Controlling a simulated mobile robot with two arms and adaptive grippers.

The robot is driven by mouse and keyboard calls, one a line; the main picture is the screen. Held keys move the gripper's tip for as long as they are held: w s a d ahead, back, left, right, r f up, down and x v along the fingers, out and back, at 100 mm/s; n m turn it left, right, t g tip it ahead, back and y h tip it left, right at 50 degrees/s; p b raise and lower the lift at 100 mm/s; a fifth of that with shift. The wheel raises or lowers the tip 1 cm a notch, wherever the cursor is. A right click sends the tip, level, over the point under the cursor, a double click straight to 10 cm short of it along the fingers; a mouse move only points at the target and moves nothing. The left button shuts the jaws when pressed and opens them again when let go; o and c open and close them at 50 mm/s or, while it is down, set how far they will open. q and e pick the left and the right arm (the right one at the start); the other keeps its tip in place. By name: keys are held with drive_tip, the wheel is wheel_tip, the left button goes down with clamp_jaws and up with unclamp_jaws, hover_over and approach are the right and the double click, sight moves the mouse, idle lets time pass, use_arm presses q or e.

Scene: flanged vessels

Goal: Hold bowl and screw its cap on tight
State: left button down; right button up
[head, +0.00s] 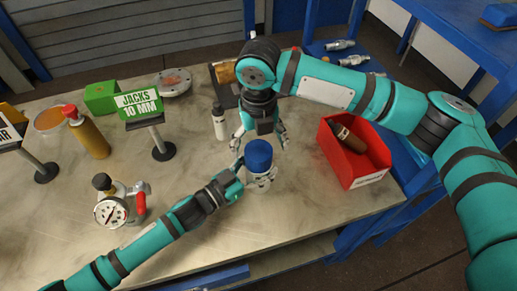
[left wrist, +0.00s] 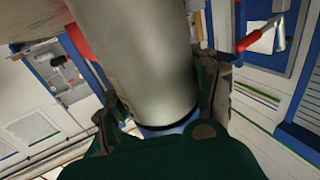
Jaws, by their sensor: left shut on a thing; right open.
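The bowl (head: 262,181) is a grey metal vessel standing upright near the table's front edge. Its blue cap (head: 259,155) sits on top; I cannot tell how tightly it is seated. My left gripper (head: 248,176) is shut on the bowl from the left. In the left wrist view the bowl's smooth grey wall (left wrist: 140,55) fills the space between the fingers (left wrist: 163,100), with a dark ring and a blue strip of the cap (left wrist: 172,127) at its end. My right gripper (head: 261,139) is open, pointing down just behind and above the cap, its fingers spread to either side.
A red bin (head: 352,172) with a brown bottle stands close on the right. A white bottle (head: 219,122) stands behind left. A gauge fitting (head: 113,210), a mustard bottle (head: 90,138) and a green sign (head: 139,103) are further left. The front middle table is clear.

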drive_tip(key=shift+o, duration=0.9)
drive_tip(key=shift+r, duration=0.1)
wheel_tip(320, 180, up, 12)
use_arm(q)
drive_tip(key=shift+c, duration=0.7)
unclamp_jaws()
drive_tip(key=v, duration=1.2)
